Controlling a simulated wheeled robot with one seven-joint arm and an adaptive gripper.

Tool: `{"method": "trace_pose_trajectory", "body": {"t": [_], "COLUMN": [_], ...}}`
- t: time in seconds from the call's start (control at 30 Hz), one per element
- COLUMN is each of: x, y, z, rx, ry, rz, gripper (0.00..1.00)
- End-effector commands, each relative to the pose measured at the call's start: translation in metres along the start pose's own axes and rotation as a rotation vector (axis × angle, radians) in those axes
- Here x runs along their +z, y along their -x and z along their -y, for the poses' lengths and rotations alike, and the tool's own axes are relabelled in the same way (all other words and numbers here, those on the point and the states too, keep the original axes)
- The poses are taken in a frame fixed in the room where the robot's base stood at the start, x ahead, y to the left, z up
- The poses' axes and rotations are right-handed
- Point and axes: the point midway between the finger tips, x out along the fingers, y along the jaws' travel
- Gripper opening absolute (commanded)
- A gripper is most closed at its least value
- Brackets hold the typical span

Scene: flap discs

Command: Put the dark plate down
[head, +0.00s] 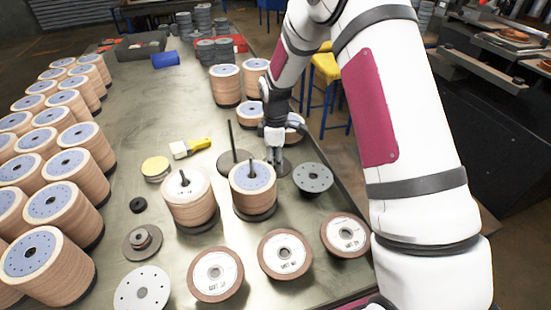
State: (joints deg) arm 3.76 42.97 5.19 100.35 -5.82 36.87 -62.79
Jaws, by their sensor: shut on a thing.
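My gripper (275,158) points down over the right half of the table. It is shut on a dark, flat round plate (286,167), which shows only in part behind the fingers and a stack of discs. I cannot tell whether this plate touches the table. A dark round base with an upright rod (231,139) stands just left of my gripper.
Two disc stacks on posts, one left (188,200) and one right (254,188), stand in front of my gripper. Several loose flap discs (284,254) lie along the near edge. Stacks of discs (71,176) fill the left side.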

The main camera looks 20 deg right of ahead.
Motion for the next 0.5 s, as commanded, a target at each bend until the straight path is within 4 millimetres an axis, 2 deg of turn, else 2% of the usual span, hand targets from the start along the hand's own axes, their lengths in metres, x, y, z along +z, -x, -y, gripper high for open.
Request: {"method": "trace_pose_trajectory", "body": {"t": [0.1, 0.13, 0.2, 0.5], "x": [-0.0001, 0.0001, 0.0001, 0.0001], "y": [-0.0031, -0.0030, -0.0028, -0.0020], "z": [-0.0005, 0.0000, 0.0001, 0.0001], "rx": [0.000, 0.000, 0.000, 0.000], "ry": [0.000, 0.000, 0.000, 0.000], "rz": [0.000, 0.000, 0.000, 0.000], "gripper": [0.00, 0.49, 0.62, 0.62]}}
